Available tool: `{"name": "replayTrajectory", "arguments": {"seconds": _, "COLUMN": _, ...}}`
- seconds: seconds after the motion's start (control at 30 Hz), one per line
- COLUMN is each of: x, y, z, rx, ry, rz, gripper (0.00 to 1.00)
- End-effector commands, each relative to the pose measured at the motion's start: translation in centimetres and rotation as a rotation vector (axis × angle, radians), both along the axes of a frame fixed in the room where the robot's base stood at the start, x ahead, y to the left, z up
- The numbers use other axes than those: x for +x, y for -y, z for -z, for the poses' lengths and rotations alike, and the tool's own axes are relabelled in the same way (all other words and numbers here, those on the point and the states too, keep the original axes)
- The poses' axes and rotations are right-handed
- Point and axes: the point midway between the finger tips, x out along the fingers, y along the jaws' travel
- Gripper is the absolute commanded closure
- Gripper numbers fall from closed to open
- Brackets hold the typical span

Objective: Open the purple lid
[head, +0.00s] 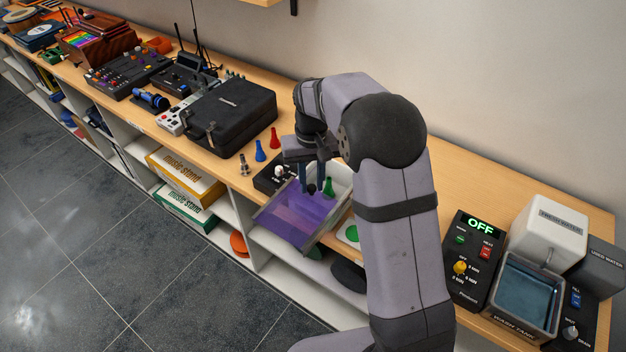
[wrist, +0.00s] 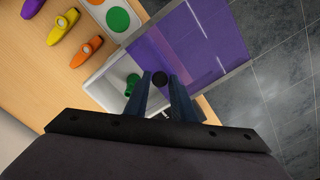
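The purple lid (head: 297,217) is a see-through flat panel on a pale box (head: 343,184). It sits slid toward the shelf's front, and the rear of the box is uncovered. In the wrist view the lid (wrist: 205,45) reaches out over the floor. A green piece (head: 328,187) shows in the uncovered part; it also shows in the wrist view (wrist: 132,85). My gripper (head: 316,188) is at the lid's rear edge. The contact faces are hidden.
Red (head: 275,138) and blue (head: 260,151) pieces and a black case (head: 231,115) stand left of the box. An orange kazoo (wrist: 87,51) and a yellow kazoo (wrist: 63,26) lie near it. A washing unit (head: 522,292) stands right. The floor in front is clear.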

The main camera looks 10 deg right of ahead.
Motion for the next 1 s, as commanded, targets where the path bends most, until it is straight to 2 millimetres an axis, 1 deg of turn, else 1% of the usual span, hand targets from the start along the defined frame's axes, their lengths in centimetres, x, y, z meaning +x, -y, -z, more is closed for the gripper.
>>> {"name": "replayTrajectory", "arguments": {"seconds": 0.03, "x": 0.1, "y": 0.0, "z": -0.1, "rx": 0.0, "ry": 0.002, "rz": 0.0, "gripper": 0.64}}
{"name": "replayTrajectory", "arguments": {"seconds": 0.07, "x": 0.1, "y": 0.0, "z": -0.1, "rx": 0.0, "ry": 0.002, "rz": 0.0, "gripper": 0.61}}
{"name": "replayTrajectory", "arguments": {"seconds": 0.33, "x": 0.0, "y": 0.0, "z": 0.0, "rx": 0.0, "ry": 0.0, "rz": 0.0, "gripper": 0.61}}
{"name": "replayTrajectory", "arguments": {"seconds": 0.47, "x": 0.1, "y": 0.0, "z": -0.5, "rx": 0.0, "ry": 0.002, "rz": 0.0, "gripper": 0.61}}
{"name": "replayTrajectory", "arguments": {"seconds": 0.57, "x": 0.1, "y": 0.0, "z": -1.3, "rx": 0.0, "ry": 0.003, "rz": 0.0, "gripper": 0.61}}
{"name": "replayTrajectory", "arguments": {"seconds": 0.9, "x": 0.1, "y": 0.0, "z": -5.9, "rx": 0.0, "ry": 0.005, "rz": 0.0, "gripper": 0.61}}
{"name": "replayTrajectory", "arguments": {"seconds": 1.0, "x": 0.1, "y": 0.0, "z": -6.7, "rx": 0.0, "ry": 0.004, "rz": 0.0, "gripper": 0.61}}
